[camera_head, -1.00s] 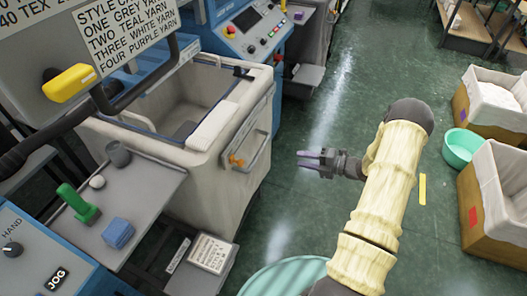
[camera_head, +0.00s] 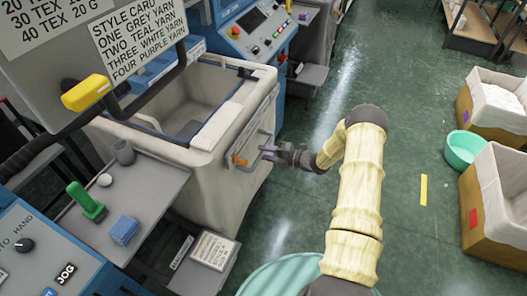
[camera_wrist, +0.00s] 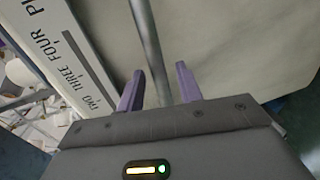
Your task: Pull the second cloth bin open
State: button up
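A beige cloth bin (camera_head: 210,168) hangs in the machine at left centre in the head view, with a metal bar handle (camera_head: 262,150) and an orange clip (camera_head: 238,160) on its front. My gripper (camera_head: 266,153) is at the handle, its fingers pointing left toward the bin front. In the wrist view the two purple fingers (camera_wrist: 158,88) are apart, and the grey handle bar (camera_wrist: 148,45) runs up between them. The bin's cloth front (camera_wrist: 225,50) lies beyond. The fingers do not visibly clamp the bar. Which bin number this is, I cannot tell.
A grey side shelf (camera_head: 150,190) with a green lever and blue block stands at left. A teal bowl (camera_head: 465,148) and wooden-sided bins (camera_head: 495,210) stand at right. The green floor (camera_head: 330,200) between is mostly clear.

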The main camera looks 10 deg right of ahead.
jog(key=shift+x, duration=0.9)
grip_shut()
